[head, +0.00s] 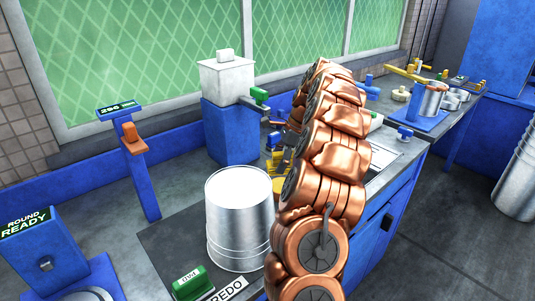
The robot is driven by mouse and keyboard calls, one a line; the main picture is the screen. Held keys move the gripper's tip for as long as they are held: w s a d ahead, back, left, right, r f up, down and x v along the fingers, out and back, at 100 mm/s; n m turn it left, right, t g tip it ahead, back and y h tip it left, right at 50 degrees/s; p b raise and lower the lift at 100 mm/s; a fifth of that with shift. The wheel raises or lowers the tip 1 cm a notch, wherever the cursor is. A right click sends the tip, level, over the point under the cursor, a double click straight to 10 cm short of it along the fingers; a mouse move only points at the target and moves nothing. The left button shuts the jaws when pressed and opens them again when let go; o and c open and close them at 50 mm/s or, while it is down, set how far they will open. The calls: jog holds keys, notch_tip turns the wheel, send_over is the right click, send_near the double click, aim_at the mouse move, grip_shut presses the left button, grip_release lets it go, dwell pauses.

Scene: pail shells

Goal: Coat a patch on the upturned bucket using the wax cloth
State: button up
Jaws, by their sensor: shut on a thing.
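The upturned bucket (238,222) is a shiny silver pail standing bottom up on a dark mat, its closed flat end on top and ribs near its lower end. My copper arm rises just right of it and bends over away from me. My gripper (278,158) shows only in part at the arm's left edge, beyond the bucket and apart from it. It is shut on a small yellow thing (279,185), low behind the bucket's right side. Whether this is the wax cloth I cannot tell, as the arm hides much of it.
A blue stand with a pale box (227,80) and green block stands behind the bucket. A blue post (140,165) with an orange lever and a "ROUND READY" sign (30,225) are left. A green block (189,283) and "REDO" label lie in front. More pails stand right.

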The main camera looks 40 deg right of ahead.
aim_at(275, 186)
jog(key=shift+f+b, duration=1.5)
jog(key=shift+f, duration=1.5)
jog(key=shift+f, duration=0.6)
dwell(0.5)
jog(key=shift+r+p, duration=1.7)
jog(key=shift+r, duration=1.85)
